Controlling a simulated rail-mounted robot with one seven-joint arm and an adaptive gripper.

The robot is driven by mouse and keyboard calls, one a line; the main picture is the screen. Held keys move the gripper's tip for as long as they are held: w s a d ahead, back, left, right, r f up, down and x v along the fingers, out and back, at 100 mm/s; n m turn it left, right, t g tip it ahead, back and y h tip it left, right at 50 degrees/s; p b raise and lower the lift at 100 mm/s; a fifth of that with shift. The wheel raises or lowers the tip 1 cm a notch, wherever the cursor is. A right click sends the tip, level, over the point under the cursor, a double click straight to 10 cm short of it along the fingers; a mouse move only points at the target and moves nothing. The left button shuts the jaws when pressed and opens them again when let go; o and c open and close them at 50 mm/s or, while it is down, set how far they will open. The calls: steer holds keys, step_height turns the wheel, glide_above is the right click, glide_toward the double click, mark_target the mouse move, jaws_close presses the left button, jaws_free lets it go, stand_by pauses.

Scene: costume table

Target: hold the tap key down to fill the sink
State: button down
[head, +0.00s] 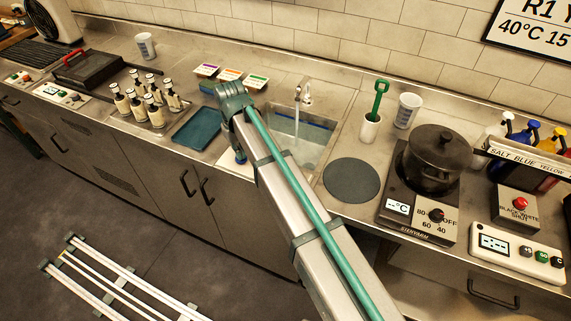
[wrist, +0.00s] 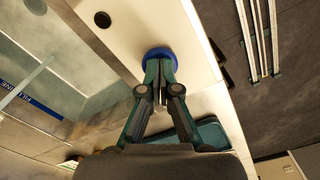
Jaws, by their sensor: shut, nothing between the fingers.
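The tap key is a round blue button (wrist: 160,50) on the pale ledge in front of the sink, seen in the wrist view. My gripper (wrist: 160,66) is shut and points down, its fingertips at the button and apparently touching it. In the head view my gripper (head: 239,146) is small and partly hidden by my arm at the sink's front left. The metal sink (head: 310,160) has a blue fill-line stripe, which also shows in the wrist view (wrist: 32,105). A pale streak like running water drops from the tap (head: 305,93). The water level is hard to tell.
A blue tray (head: 195,130) and several small bottles (head: 150,105) stand left of the sink. Three labelled tubs (head: 230,75) sit behind. A round dark mat (head: 352,179), a white cup with a green scoop (head: 371,128) and a pot on a hotplate (head: 437,155) stand to the right.

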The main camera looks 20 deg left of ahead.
steer(key=shift+r+p, duration=1.5)
steer(key=shift+r, duration=1)
steer(key=shift+r, duration=0.1)
step_height(320, 180, up, 2)
steer(key=shift+p, duration=0.95)
step_height(320, 180, down, 2)
steer(key=n+b, duration=0.1)
steer(key=n, duration=1.7)
steer(key=shift+f, duration=0.2)
steer(key=shift+f+b, duration=0.4)
steer(key=shift+f, duration=0.6)
